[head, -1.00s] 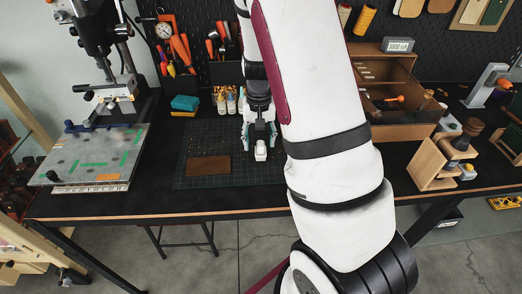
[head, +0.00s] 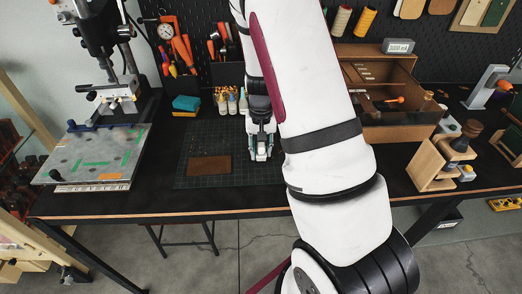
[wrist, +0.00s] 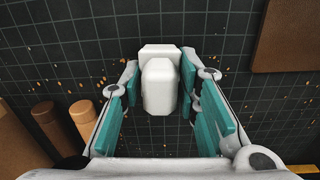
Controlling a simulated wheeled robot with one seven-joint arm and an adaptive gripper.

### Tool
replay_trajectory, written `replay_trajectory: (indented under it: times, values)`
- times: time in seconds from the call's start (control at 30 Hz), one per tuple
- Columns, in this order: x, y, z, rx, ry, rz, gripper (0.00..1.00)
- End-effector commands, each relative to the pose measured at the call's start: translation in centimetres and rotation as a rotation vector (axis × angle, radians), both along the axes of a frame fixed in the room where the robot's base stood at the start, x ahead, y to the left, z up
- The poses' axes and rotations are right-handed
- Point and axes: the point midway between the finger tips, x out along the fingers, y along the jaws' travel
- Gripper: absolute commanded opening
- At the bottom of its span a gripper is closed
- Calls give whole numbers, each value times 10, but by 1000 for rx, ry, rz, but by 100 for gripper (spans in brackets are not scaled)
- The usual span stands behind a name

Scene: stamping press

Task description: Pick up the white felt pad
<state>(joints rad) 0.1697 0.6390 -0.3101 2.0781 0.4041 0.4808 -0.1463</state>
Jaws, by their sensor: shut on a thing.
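The white felt pad (wrist: 161,85) shows in the wrist view as a white block with a bevelled end, between the teal finger pads. My gripper (wrist: 158,95) is shut on it, with the fingers on its left and right sides. In the head view my gripper (head: 260,152) points down over the right part of the dark gridded cutting mat (head: 205,140). The pad is mostly hidden by the fingers there. I cannot tell whether it touches the mat.
A brown leather piece (head: 209,166) lies on the mat to the left of my gripper. Small bottles (head: 231,103) stand behind it. A blue and yellow sponge (head: 186,104) is farther left, near the press plate (head: 92,155). A wooden drawer box (head: 400,120) stands to the right.

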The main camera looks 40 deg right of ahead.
Motion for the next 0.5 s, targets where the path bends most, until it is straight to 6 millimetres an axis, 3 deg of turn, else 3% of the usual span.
replay_trajectory:
  times: [0.27,0.5]
  values:
    - [1,0,8,0,-2,1,1]
    - [2,0,37,-1,-5,2,1]
